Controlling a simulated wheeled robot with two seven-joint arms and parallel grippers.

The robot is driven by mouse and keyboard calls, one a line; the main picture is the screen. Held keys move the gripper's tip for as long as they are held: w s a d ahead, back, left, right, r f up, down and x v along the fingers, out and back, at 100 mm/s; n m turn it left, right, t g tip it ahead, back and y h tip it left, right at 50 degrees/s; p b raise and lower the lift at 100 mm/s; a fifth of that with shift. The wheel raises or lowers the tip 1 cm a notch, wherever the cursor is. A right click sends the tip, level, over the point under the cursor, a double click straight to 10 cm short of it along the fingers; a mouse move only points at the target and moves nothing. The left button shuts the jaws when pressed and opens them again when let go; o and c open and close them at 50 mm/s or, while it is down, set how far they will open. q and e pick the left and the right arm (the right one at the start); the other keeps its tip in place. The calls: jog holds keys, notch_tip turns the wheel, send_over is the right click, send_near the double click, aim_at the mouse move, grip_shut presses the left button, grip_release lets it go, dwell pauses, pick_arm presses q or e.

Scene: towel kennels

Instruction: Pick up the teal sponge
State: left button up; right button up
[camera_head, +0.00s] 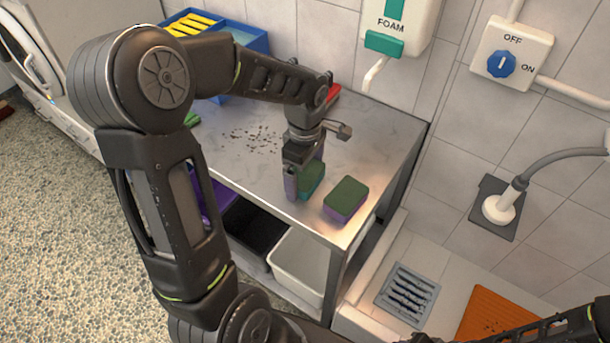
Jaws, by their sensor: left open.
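The teal sponge (313,180), with a dark green top, lies on the steel table (240,165) near its front right. It is partly hidden by my left gripper (301,178). My left gripper points down at the sponge and is open. One finger shows on the near left side of the sponge; the other is mostly hidden, so I cannot tell whether the sponge is between the fingers. My right gripper is not in view; only dark links of my right arm show at the lower right.
A purple sponge (345,204) with a green top lies close to the right of the teal one. A blue crate (256,46) with yellow items stands at the back left. A red object (333,91) lies near the wall. A white bin (296,268) sits under the table.

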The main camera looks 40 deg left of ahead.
pick_arm(q)
jog(key=shift+c, duration=0.2)
jog(key=c, duration=1.1)
